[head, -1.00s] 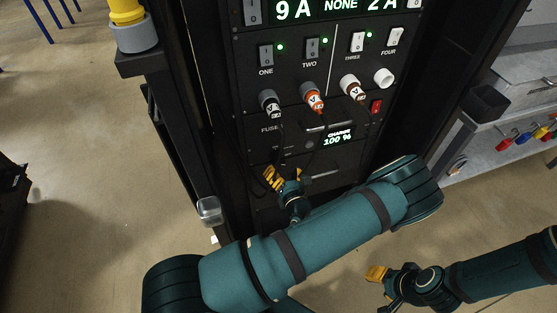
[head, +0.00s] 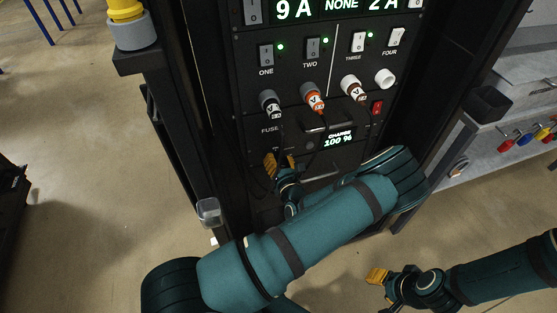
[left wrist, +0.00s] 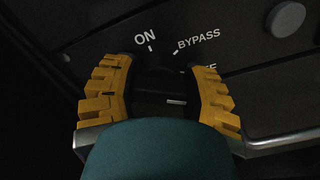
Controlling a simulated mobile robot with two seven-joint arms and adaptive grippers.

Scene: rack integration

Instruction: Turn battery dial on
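The black battery dial (left wrist: 160,82) shows in the left wrist view, with a short pale mark on its lower right part. The labels "ON" and "BYPASS" show above it; a third label at its right is partly hidden. My left gripper (left wrist: 158,95) is open, its yellow fingers on either side of the dial; contact cannot be made out in the dark. In the head view my left gripper (head: 280,162) is at the rack's lower panel, covering the dial. My right gripper (head: 378,276) hangs low at the right, away from the rack.
A cable hangs close to my left gripper. A metal handle (left wrist: 285,142) lies below the dial. A grey bench (head: 510,110) stands at the right.

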